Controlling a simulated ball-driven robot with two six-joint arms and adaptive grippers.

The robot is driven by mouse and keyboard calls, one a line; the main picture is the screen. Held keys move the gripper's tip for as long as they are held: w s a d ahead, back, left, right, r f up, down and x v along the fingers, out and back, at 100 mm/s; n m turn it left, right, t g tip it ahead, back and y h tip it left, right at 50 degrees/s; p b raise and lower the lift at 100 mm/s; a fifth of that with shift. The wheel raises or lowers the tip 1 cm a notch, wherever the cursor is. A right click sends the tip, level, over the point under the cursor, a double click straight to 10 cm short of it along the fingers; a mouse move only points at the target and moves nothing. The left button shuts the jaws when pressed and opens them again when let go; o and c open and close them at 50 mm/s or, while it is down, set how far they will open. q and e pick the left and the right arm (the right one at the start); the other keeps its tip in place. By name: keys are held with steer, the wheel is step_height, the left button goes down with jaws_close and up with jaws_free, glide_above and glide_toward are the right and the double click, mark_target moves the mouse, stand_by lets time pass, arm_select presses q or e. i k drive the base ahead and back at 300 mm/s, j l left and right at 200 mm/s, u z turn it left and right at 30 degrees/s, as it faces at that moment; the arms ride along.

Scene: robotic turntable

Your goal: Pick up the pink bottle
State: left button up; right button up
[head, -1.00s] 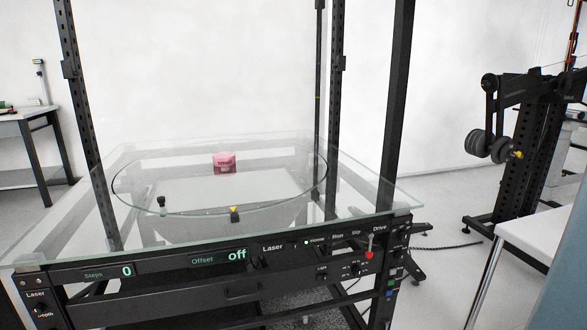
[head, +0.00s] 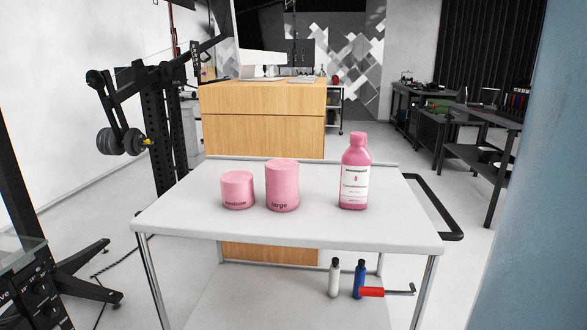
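The pink bottle (head: 355,170) stands upright on the right half of a white cart's top shelf (head: 300,226). It has a pink cap and a white label with small dark print. A pink cylinder marked "large" (head: 282,186) stands to its left, with a clear gap between them. A shorter pink cylinder, whose print looks like "medium" (head: 237,190), stands further left. Neither of my grippers shows in the head view.
A white bottle (head: 335,278), a blue bottle (head: 359,279) and a red-handled tool (head: 373,292) are on the cart's lower shelf. A black push handle (head: 440,206) sticks out at the cart's right. A blue-grey surface (head: 535,200) fills the right edge. The top shelf's front is clear.

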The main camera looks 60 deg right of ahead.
mark_target(357, 160)
steer(key=z, duration=2.2)
steer(key=i+j, duration=0.15)
steer(key=j+z, duration=0.05)
steer(key=j, duration=0.05)
